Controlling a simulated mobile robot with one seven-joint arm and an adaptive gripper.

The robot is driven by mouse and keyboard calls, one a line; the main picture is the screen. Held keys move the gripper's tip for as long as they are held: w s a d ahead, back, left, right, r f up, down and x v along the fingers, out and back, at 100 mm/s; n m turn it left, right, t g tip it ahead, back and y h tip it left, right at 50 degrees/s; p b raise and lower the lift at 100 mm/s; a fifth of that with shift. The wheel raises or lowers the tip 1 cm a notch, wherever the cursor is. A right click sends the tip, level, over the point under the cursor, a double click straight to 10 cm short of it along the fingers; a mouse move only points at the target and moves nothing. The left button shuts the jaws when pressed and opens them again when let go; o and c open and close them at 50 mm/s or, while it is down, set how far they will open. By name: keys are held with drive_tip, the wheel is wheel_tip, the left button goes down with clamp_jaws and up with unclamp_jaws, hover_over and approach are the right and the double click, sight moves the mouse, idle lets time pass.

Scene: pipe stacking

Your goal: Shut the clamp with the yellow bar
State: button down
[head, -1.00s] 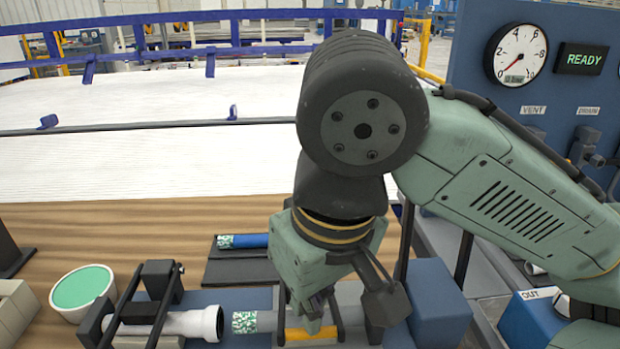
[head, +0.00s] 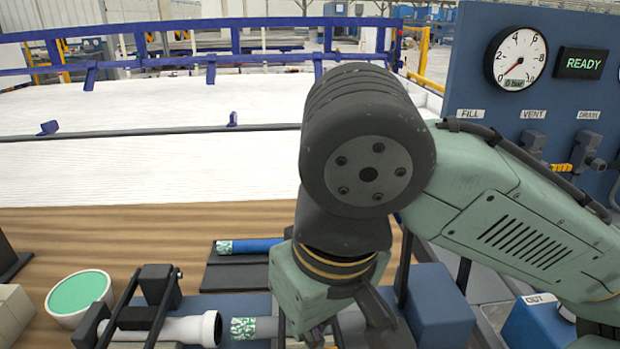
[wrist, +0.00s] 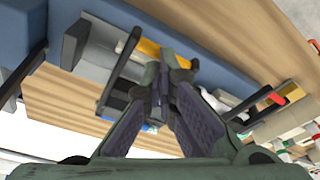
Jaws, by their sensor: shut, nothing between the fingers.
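The clamp with the yellow bar (wrist: 146,47) shows in the wrist view, just beyond my fingertips and slightly left. Its dark side arms (wrist: 128,52) straddle a grey pipe. I cannot tell whether the bar touches my fingers. In the head view my gripper hides the bar, and only part of the grey pipe (head: 244,328) with a green-and-white patterned end shows to the left. My gripper (wrist: 162,75) is shut and empty, pointing down over the clamp. Its fingertips are near the bottom edge in the head view (head: 314,335).
A second clamp (head: 158,290) with dark bars stands left, around a white pipe (head: 190,328). A blue pipe (head: 250,245) lies on a dark tray behind. A green-topped round container (head: 80,292) is far left. A blue block (head: 440,305) stands right of my gripper. The wooden table behind is mostly clear.

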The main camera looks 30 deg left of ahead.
drive_tip(key=shift+s+d+f+b, duration=0.2)
drive_tip(key=shift+f+b, duration=0.1)
drive_tip(key=shift+f, duration=0.3)
drive_tip(key=shift+s+d+f+b, duration=0.15)
drive_tip(key=shift+f+b, duration=0.15)
drive_tip(key=shift+f, duration=0.35)
drive_tip(key=shift+s+f+b, duration=0.15)
drive_tip(key=shift+f+b, duration=0.2)
drive_tip(key=shift+f, duration=0.2)
wheel_tip(320, 180, up, 7)
drive_tip(key=p, duration=0.7)
drive_tip(key=shift+r, duration=0.15)
